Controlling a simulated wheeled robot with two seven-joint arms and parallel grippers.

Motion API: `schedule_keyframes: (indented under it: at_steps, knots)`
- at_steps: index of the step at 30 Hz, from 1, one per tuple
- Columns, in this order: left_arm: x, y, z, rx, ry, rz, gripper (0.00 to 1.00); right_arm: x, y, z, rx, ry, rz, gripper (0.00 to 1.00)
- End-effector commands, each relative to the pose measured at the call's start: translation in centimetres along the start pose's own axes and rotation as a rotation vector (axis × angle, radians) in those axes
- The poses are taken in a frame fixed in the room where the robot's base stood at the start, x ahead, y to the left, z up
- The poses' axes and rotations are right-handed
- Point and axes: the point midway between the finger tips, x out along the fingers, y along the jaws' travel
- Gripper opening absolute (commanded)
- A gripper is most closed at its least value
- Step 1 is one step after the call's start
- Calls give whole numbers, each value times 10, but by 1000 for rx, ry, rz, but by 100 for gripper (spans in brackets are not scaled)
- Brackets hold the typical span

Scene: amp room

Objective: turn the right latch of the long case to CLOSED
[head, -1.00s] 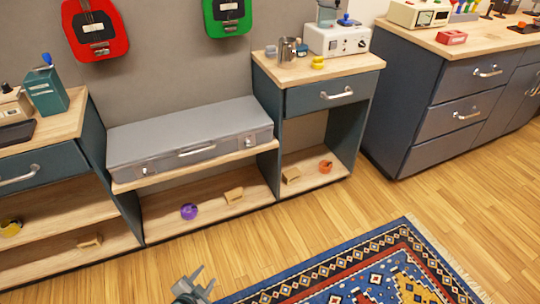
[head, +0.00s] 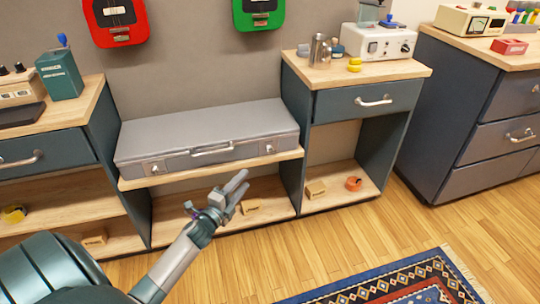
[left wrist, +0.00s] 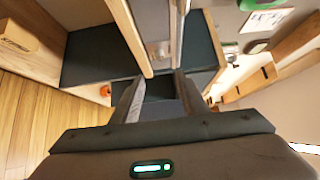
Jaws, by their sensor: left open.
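The long grey case (head: 205,130) lies shut on the wooden middle shelf, with a handle at the middle of its front. Its right latch (head: 269,148) is a small pale fitting near the right end of the front. Its exact turn is too small to read. The left latch (head: 155,168) is near the left end. My left gripper (head: 241,184) is open and empty, in front of and below the case's right half, apart from the latch. In the left wrist view the open fingers (left wrist: 158,88) point toward the shelf and case front. My right gripper is not in view.
The shelf's wooden edge (head: 215,168) juts out below the case. A cabinet with a drawer (head: 368,101) stands close on the right, another on the left. Below are a wooden block (head: 250,207) and an orange item (head: 353,184). The patterned rug (head: 400,285) lies in front.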

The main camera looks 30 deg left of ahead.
Motion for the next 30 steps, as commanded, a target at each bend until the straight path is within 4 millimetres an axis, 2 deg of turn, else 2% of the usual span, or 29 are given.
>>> schedule_keyframes:
  at_steps: [5, 11, 20, 30]
  knots:
    - [3, 1, 0, -2, 0, 1, 40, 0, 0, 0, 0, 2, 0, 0]
    - [18, 1, 0, -2, -1, 0, 40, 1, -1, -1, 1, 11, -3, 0]
    - [62, 1, 0, -3, -1, 0, 40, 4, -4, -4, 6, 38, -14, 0]
    - [115, 1, 0, -3, -1, -1, 40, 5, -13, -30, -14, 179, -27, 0]
